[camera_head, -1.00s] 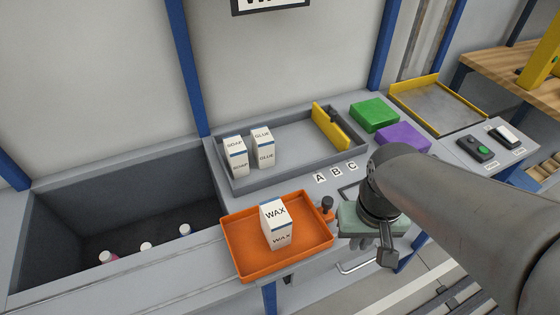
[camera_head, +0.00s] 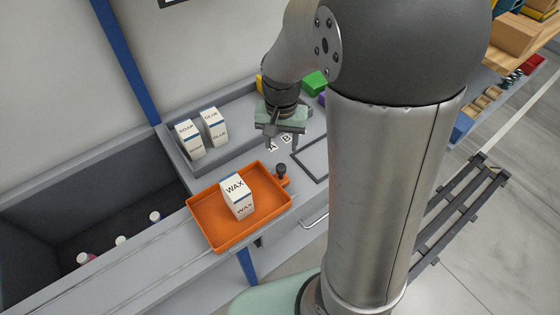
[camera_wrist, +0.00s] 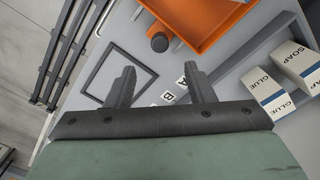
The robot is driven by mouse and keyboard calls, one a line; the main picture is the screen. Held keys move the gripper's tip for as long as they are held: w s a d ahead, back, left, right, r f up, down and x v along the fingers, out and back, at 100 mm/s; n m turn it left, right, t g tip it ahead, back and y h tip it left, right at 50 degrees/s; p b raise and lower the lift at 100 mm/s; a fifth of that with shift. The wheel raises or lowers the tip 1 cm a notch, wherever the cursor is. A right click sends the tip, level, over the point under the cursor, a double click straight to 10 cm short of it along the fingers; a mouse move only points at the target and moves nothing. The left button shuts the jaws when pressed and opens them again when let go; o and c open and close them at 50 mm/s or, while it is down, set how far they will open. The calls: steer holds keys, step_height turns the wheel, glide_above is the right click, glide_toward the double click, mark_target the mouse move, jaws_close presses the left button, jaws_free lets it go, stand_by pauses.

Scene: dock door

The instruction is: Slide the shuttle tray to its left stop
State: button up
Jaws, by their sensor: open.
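The shuttle tray is an orange shallow tray (camera_head: 215,238) on a ledge in front of the grey counter. A white WAX carton (camera_head: 238,197) stands upright in it. A dark knob (camera_head: 281,171) on an orange bracket sticks up at the tray's right side; in the wrist view the knob (camera_wrist: 159,42) lies just beyond my fingertips. My gripper (camera_head: 283,145) is open and empty, above the counter by the A and B labels, behind the knob and apart from it. In the wrist view my gripper (camera_wrist: 158,72) has its two fingers spread wide, with nothing between them.
A grooved ledge (camera_head: 120,270) runs left from the tray, clear on top, in front of a deep dark bin (camera_head: 60,205) with several bottles. A grey walled tray (camera_head: 178,165) behind holds SOAP (camera_head: 189,139) and GLUE (camera_head: 215,127) cartons. A green block (camera_head: 315,83) is behind my arm.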

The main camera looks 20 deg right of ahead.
mark_target(281, 167)
step_height(281, 167, down, 10)
steer(key=shift+f, duration=0.1)
stand_by(0.4)
jaws_close()
